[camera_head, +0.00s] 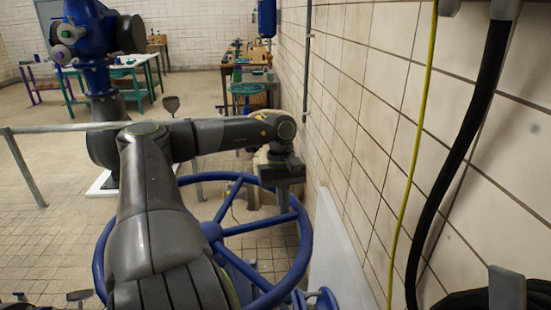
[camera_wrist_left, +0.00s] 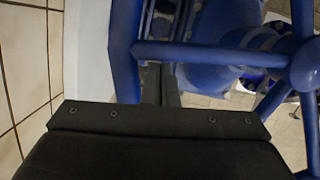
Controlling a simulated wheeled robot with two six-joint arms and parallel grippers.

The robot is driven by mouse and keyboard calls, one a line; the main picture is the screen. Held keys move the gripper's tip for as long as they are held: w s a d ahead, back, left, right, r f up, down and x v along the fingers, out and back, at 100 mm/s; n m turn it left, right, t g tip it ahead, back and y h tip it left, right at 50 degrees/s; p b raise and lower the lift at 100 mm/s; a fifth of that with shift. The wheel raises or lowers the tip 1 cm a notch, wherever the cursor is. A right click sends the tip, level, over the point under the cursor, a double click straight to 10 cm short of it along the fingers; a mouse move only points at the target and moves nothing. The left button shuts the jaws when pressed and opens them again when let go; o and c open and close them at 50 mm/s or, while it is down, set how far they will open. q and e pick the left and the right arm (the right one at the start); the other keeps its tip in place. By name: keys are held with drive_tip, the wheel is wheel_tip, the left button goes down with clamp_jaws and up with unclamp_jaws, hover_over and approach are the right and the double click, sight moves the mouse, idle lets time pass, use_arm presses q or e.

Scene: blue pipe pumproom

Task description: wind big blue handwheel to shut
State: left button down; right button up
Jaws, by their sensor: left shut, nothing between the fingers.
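The big blue handwheel (camera_head: 211,231) lies roughly flat in front of me, with a round rim, spokes and a hub; my left arm hides part of it. My left gripper (camera_head: 283,197) points down at the wheel's right far side, just inside the rim. Its fingers are shut with nothing between them. In the left wrist view, the fingers (camera_wrist_left: 166,88) reach down beside a blue spoke (camera_wrist_left: 215,54), close to the rim at left. The spoke hides part of them, so I cannot tell whether they touch.
A tiled wall (camera_head: 355,130) runs close along the right of the wheel, with a yellow cable (camera_head: 416,150) and black hose (camera_head: 461,150). A metal railing (camera_head: 60,128) and blue pipework (camera_head: 92,45) stand at left. Workbenches and a smaller green wheel (camera_head: 247,88) are farther back.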

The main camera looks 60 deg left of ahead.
use_arm(q)
drive_tip(key=shift+s+d+m+b, duration=0.15)
drive_tip(key=shift+d+m+b, duration=0.1)
drive_tip(key=shift+d+m, duration=0.35)
drive_tip(key=shift+s+d+m+b, duration=0.1)
drive_tip(key=shift+d+m+b, duration=0.15)
drive_tip(key=shift+d, duration=0.55)
